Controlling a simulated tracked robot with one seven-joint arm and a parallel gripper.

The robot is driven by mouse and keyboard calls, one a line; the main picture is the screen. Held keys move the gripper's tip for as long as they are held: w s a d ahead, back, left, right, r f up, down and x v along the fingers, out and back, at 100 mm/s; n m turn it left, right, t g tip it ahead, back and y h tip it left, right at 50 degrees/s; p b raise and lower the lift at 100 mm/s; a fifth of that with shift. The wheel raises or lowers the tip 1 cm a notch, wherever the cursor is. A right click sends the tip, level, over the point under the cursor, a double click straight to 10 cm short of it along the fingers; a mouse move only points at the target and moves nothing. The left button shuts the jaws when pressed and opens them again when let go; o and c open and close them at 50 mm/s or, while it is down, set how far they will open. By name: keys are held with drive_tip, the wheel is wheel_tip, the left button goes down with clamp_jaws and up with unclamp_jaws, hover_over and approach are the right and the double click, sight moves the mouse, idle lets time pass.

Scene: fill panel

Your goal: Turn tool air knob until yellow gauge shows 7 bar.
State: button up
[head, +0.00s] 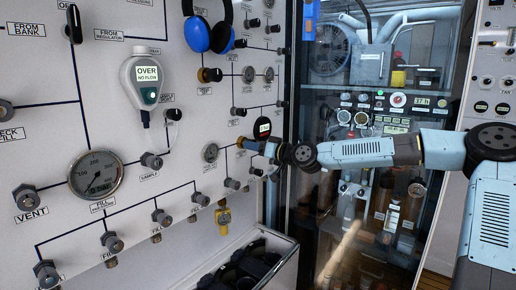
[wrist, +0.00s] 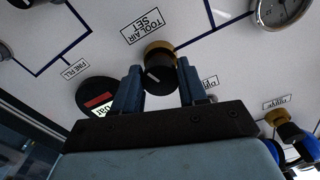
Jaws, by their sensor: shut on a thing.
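In the wrist view the tool air knob (wrist: 158,75) is a black cap with a pale mark on a brass collar, beside the label TOOL AIR SET. My gripper (wrist: 160,70) is shut on it, one blue finger on each side. In the head view my gripper (head: 247,144) reaches the panel at the brass collar (head: 240,142). A round black gauge (wrist: 94,94) with a red band and a lit strip reading "bar" is partly hidden by my gripper; its number is not readable. It also shows in the head view (head: 262,127). I cannot make out a yellow gauge.
A silver dial (wrist: 284,8) is near the knob. In the head view a yellow fitting (head: 223,218) hangs below, above an open bin (head: 285,250). Blue headphones (head: 208,35) hang above.

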drive_tip(key=shift+m, duration=0.5)
drive_tip(key=o, duration=1.1)
drive_tip(key=shift+c, duration=0.2)
drive_tip(key=shift+d, duration=0.1)
drive_tip(key=v, duration=1.3)
drive_tip(key=shift+s+d, duration=0.2)
idle(1.0)
